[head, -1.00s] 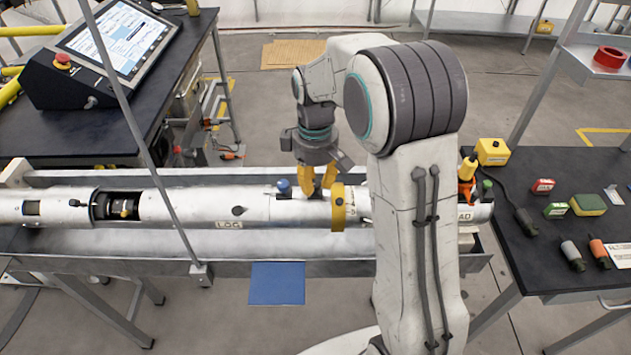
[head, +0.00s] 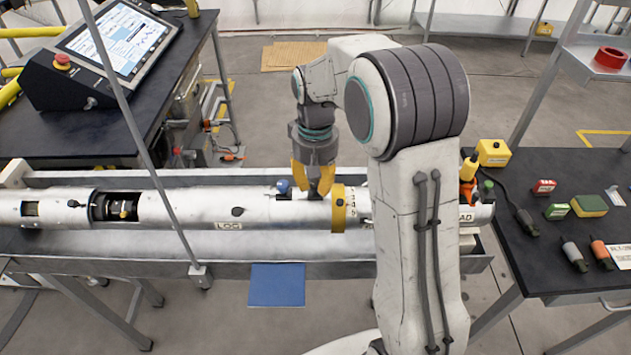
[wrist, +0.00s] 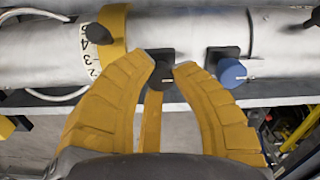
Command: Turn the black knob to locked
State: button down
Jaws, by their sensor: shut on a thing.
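The black knob (wrist: 162,74) sits on the side of the white tube (wrist: 195,35), between my yellow fingertips in the wrist view. My gripper (wrist: 167,68) is shut on it, one finger on each side. In the head view my gripper (head: 313,192) reaches down to the tube, and its fingers mostly hide the knob. I cannot read any locked mark near the knob.
A blue knob (wrist: 231,72) is close to the right finger in the wrist view. A yellow ring with numbers (head: 339,208) circles the tube beside my gripper. A dark bench with small parts (head: 540,250) stands at the right. A console (head: 105,50) stands at the back left.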

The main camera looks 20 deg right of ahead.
aim_at(315, 183)
dwell(0.3)
jog(key=c, duration=1)
grip_release()
notch_tip(315, 183, up, 12)
dwell(0.5)
